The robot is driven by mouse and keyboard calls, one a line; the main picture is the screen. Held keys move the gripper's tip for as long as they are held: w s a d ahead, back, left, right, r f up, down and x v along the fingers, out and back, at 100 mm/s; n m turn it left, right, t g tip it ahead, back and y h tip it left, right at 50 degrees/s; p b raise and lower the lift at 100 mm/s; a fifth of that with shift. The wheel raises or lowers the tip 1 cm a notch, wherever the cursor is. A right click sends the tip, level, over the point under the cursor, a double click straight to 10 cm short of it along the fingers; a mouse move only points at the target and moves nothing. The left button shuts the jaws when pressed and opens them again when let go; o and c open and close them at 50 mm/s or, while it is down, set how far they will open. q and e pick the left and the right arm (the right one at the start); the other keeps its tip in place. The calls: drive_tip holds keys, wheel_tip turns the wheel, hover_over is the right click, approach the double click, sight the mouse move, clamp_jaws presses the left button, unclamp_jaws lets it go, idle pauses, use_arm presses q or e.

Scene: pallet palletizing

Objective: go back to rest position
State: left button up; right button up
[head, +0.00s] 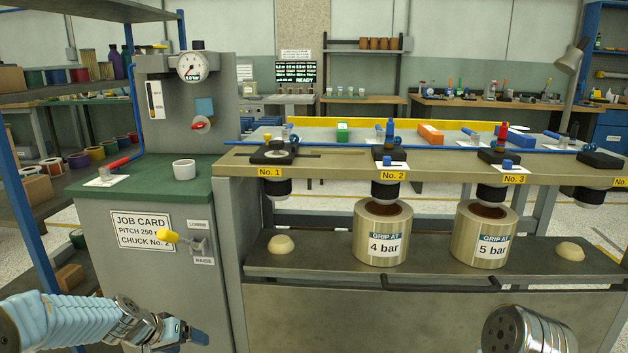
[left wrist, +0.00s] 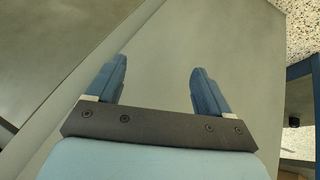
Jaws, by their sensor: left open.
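My left gripper (head: 190,337) is low at the left in the head view, in front of the grey cabinet with the job card (head: 143,230). In the left wrist view its two blue fingers (left wrist: 160,88) are spread apart with nothing between them, over a plain grey surface. Part of my right arm shows at the bottom right of the head view; its gripper is out of the picture.
A yellow-knobbed lever (head: 168,236) sticks out of the cabinet front above my left gripper. Two cylinders, marked 4 bar (head: 383,240) and 5 bar (head: 484,240), stand on the bench shelf (head: 330,262) under chucks No. 2 and No. 3. A white cup (head: 184,169) stands on the green top.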

use_arm(q)
drive_tip(key=s+d+f+g, duration=0.1)
drive_tip(key=s+d+f, duration=0.3)
drive_tip(key=f, duration=0.2)
drive_tip(key=s+d+f+g, duration=0.1)
drive_tip(key=s+d+f, duration=0.25)
drive_tip(key=f, duration=0.25)
drive_tip(key=s+d+f+g, duration=0.1)
drive_tip(key=s+d+f, duration=0.4)
drive_tip(key=s, duration=0.5)
drive_tip(key=s+d+f+g, duration=0.2)
drive_tip(key=s+d+f, duration=0.3)
drive_tip(key=s, duration=0.5)
drive_tip(key=d, duration=0.2)
drive_tip(key=shift+d+f+n, duration=0.3)
drive_tip(key=shift+d+f, duration=0.05)
drive_tip(key=shift+c, duration=0.2)
